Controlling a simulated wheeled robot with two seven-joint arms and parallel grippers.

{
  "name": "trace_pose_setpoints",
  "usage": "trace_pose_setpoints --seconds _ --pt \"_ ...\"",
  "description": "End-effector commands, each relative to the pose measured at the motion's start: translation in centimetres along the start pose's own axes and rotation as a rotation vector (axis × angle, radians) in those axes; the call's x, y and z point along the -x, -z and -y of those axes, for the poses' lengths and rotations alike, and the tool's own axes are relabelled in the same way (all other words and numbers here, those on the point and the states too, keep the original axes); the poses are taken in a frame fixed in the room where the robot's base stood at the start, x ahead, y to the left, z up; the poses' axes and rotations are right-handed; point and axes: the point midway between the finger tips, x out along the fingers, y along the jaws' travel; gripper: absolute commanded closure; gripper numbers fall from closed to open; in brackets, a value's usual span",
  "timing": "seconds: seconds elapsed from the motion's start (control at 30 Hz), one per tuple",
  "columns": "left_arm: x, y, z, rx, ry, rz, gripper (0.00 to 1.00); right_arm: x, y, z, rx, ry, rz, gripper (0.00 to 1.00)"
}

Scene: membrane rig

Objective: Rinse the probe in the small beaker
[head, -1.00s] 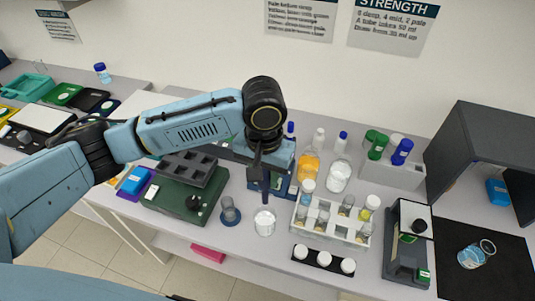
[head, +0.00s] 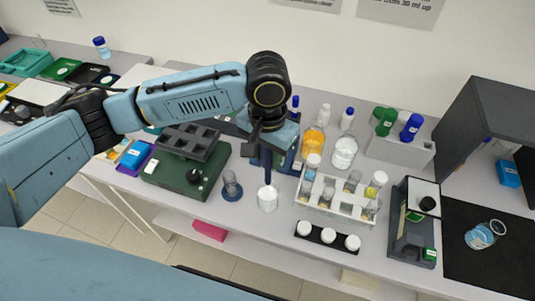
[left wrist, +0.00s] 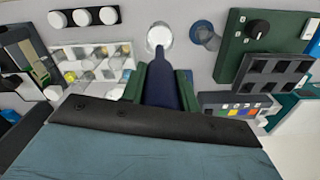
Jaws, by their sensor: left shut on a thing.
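My left gripper (head: 265,146) is shut on the dark blue probe (head: 266,170), which points down. The probe also shows between the green-sided fingers in the left wrist view (left wrist: 160,86). The small beaker (head: 267,199), clear with whitish contents, stands on the bench directly below the probe; in the left wrist view the beaker (left wrist: 159,37) is just beyond the probe's tip. The tip appears at or just above the beaker's rim; I cannot tell whether it is inside. My right gripper is not in view.
A small glass on a blue base (head: 231,187) stands close left of the beaker, and a green device (head: 184,180) further left. A white rack of vials (head: 336,206) stands right. A dark strip with white-capped jars (head: 328,239) lies at the front edge. Bottles (head: 314,139) stand behind.

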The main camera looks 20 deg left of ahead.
Motion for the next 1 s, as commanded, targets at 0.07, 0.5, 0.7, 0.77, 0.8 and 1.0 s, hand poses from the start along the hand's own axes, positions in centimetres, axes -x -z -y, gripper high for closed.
trace_pose_setpoints --seconds 0.07,0.5,0.7,0.77,0.8,1.0 --pt "-0.1 0.0 0.1 -0.082 0.002 -0.001 0.86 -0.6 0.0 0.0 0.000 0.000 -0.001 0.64" --pt "-2.0 -0.1 0.0 -0.187 0.000 0.001 0.86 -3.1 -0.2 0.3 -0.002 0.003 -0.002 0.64" --pt "-3.5 -0.1 0.0 -0.187 0.000 0.001 0.86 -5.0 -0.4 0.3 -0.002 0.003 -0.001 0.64" --pt "-3.8 -0.1 0.0 -0.185 -0.001 0.004 0.86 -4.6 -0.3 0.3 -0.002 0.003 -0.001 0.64" --pt "-4.1 -0.1 0.0 -0.185 -0.001 0.004 0.86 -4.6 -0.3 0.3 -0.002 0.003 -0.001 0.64" --pt "-5.9 -0.1 0.0 -0.186 -0.001 0.004 0.86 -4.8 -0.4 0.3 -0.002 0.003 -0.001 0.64"
